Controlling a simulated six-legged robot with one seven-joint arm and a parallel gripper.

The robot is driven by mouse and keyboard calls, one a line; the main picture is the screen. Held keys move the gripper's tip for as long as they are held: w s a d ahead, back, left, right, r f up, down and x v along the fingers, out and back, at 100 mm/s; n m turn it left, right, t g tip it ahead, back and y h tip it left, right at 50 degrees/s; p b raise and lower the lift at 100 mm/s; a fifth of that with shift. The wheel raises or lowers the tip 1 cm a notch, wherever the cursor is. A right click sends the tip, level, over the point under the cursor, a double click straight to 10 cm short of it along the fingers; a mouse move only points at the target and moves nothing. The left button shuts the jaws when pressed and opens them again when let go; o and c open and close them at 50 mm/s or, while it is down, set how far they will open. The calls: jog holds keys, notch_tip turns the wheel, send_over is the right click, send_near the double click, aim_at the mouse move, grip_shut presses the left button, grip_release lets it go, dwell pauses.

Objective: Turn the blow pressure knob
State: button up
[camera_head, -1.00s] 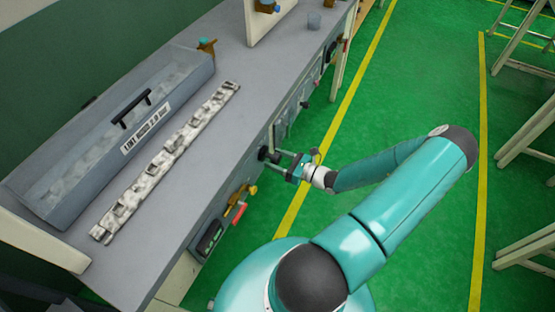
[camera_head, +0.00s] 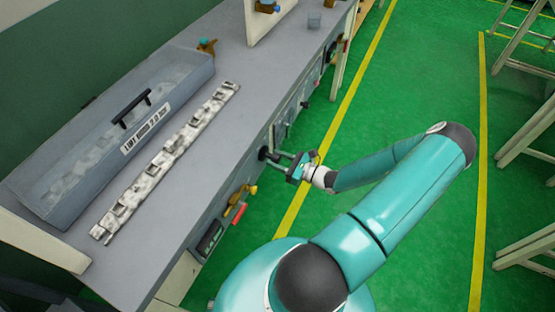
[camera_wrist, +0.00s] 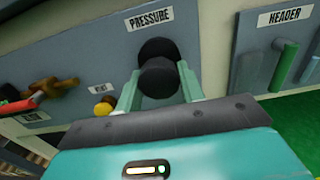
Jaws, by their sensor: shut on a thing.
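The black pressure knob (camera_wrist: 158,75) sits on the grey front panel below a label reading PRESSURE (camera_wrist: 150,17) in the wrist view. My gripper (camera_wrist: 158,88) has one pale green finger on each side of the knob and is shut on it. In the head view my gripper (camera_head: 282,161) reaches the bench's front panel from the right, and the knob (camera_head: 263,154) shows as a small dark spot at the fingertips. The fingers partly cover the knob's sides.
A HEADER panel with a green handle (camera_wrist: 285,66) is right of the knob. A yellow knob (camera_wrist: 103,108) and a brass valve with a red handle (camera_wrist: 30,101) are to the left. A grey bench (camera_head: 213,117) carries a clear-lidded box (camera_head: 60,205) and a mottled strip (camera_head: 165,160).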

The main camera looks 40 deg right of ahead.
jog(key=n, duration=0.7)
jog(key=shift+d, duration=0.1)
jog(key=n, duration=0.6)
jog(key=shift+w+d+r, duration=0.1)
dwell(0.4)
jog(key=o, duration=1)
jog(key=shift+c, duration=0.2)
